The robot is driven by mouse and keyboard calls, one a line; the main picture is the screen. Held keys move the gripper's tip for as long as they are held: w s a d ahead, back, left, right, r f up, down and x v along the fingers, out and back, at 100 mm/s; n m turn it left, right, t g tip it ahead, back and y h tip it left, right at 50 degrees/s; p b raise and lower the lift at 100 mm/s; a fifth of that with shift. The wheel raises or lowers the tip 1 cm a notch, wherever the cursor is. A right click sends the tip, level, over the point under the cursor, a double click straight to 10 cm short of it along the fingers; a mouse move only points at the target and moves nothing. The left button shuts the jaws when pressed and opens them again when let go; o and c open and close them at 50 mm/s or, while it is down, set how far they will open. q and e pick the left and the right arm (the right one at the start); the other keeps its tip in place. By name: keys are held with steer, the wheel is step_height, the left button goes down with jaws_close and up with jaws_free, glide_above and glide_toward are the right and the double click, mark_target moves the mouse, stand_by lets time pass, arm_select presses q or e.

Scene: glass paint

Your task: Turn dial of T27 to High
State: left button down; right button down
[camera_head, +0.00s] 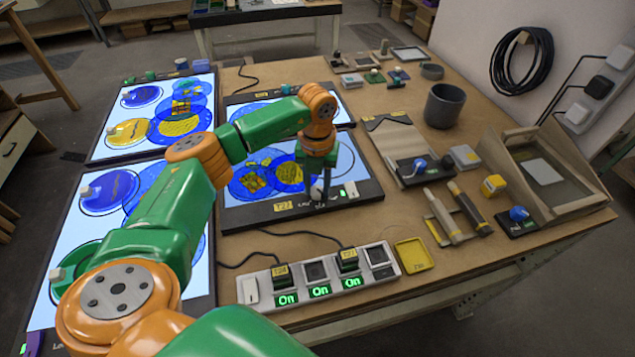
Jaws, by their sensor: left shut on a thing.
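The T27 light panel is a dark-framed lit board; its yellow T27 label (283,206) sits on the front edge of the frame (245,215). Blue and yellow painted glass shapes lie on its lit surface. A small pale dial (317,188) is on the front edge, right of the label, partly hidden by my fingers. My left gripper (318,195) reaches down from above and is shut on the dial. Partly covered lettering beside the dial starts with "Lo". A small green-lit part (351,190) is right of it. My right gripper is not in view.
A power strip (250,291) with several green "On" signs lies in front of the panel, cables running behind it. A yellow tray (413,254) is beside it. Tools (440,215), a dark cup (444,106) and a wooden-sided box (590,190) stand to the right. Other lit panels (100,157) are at left.

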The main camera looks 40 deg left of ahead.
mark_target(316, 188)
arm_select(q)
steer(key=n+p, duration=0.1)
steer(key=n, duration=0.4)
steer(key=shift+a+r+n, duration=0.1)
steer(key=shift+n, duration=0.2)
stand_by(0.4)
steer(key=c, duration=0.5)
jaws_free()
step_height(316, 188, up, 7)
steer(key=shift+b, duration=0.75)
